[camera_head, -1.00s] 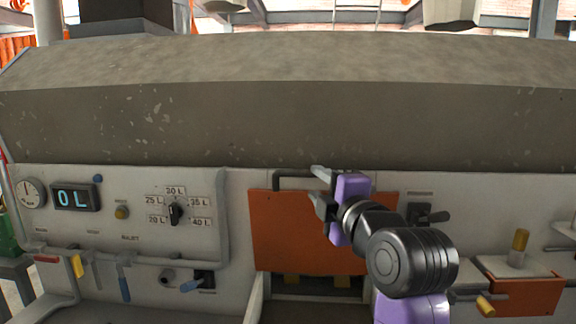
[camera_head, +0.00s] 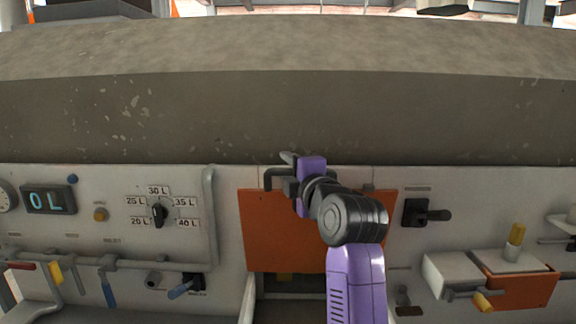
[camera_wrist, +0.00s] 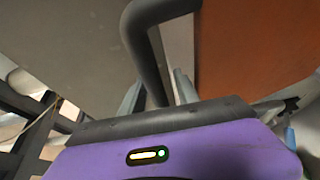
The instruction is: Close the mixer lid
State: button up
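An orange panel (camera_head: 268,235) with a dark bar handle (camera_head: 268,178) along its top edge stands on the front of the grey machine; it looks like the lid. It also fills the upper right of the wrist view (camera_wrist: 255,45). My gripper (camera_head: 288,172) is at the handle, in front of the panel's upper part. In the wrist view the dark handle (camera_wrist: 147,50) runs down between the two grey fingers of my gripper (camera_wrist: 158,92). The fingers are apart, one on each side of the bar. Whether they touch it is hard to tell.
A control panel with a display (camera_head: 48,199) and a dial (camera_head: 158,213) is at left. A black lever (camera_head: 427,213) and an orange and white box (camera_head: 520,285) are at right. The large grey hood (camera_head: 290,115) overhangs above. A dark recess shows below the panel.

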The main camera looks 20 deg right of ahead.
jog(key=shift+w, duration=0.15)
grip_shut()
jog(key=shift+f, duration=0.1)
dwell(1.3)
